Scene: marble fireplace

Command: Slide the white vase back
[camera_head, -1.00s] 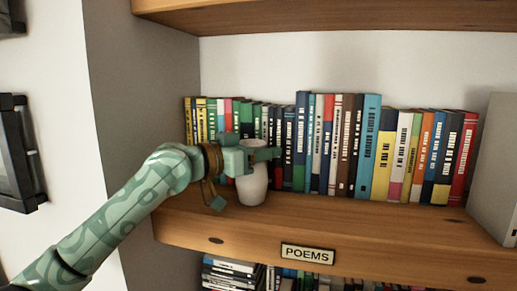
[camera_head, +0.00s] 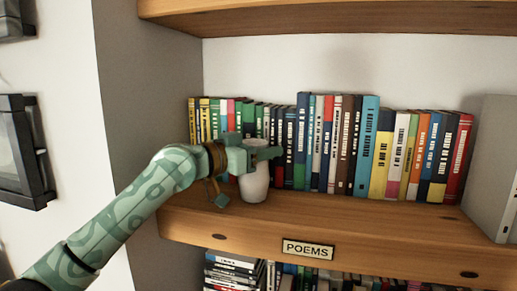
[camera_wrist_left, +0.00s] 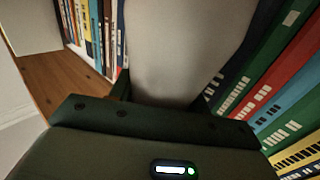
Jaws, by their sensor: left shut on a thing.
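The white vase (camera_head: 255,184) stands upright on the wooden shelf, in front of the row of books, left of the shelf's middle. My left gripper (camera_head: 262,154) reaches in from the left and is shut on the vase's upper part, with the vase between its fingers. In the left wrist view the vase (camera_wrist_left: 185,50) fills the middle, close up and blurred, and the gripper body (camera_wrist_left: 150,140) covers its lower part. My right gripper is not in view.
The books (camera_head: 330,145) stand upright close behind the vase. The shelf (camera_head: 370,225) is clear to the right of it, with a POEMS label (camera_head: 308,249) on its front edge. A grey box (camera_head: 495,165) stands at the right end. A grey side wall (camera_head: 150,100) is at left.

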